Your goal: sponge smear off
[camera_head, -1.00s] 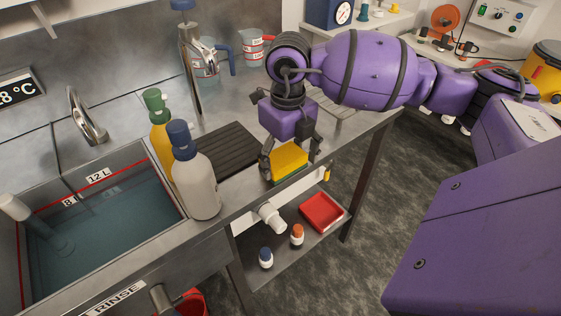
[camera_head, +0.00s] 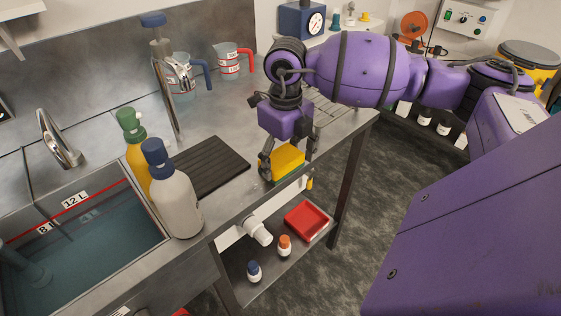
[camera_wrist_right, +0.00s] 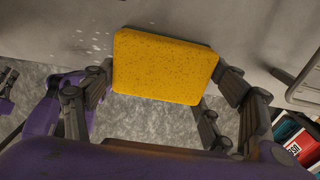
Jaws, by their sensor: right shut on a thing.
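My right gripper (camera_head: 287,168) is shut on a yellow sponge (camera_head: 288,158) with a green underside. It holds the sponge at the counter's front edge, right of the dark ribbed board. In the right wrist view the sponge (camera_wrist_right: 165,68) sits between the fingers, its broad yellow face toward the camera. Pale specks (camera_wrist_right: 92,40), possibly the smear, show on the steel just left of the sponge. The sponge hides the surface behind it; I cannot tell whether it touches the steel. A dark and purple part at the wrist view's left edge may be my left gripper (camera_wrist_right: 6,88).
A white bottle (camera_head: 175,203) and a yellow bottle (camera_head: 138,165) stand by the water-filled sink (camera_head: 90,250). The ribbed board (camera_head: 210,167) lies on the counter. Two measuring jugs stand behind. Below, a shelf holds a red tray (camera_head: 306,220) and small bottles.

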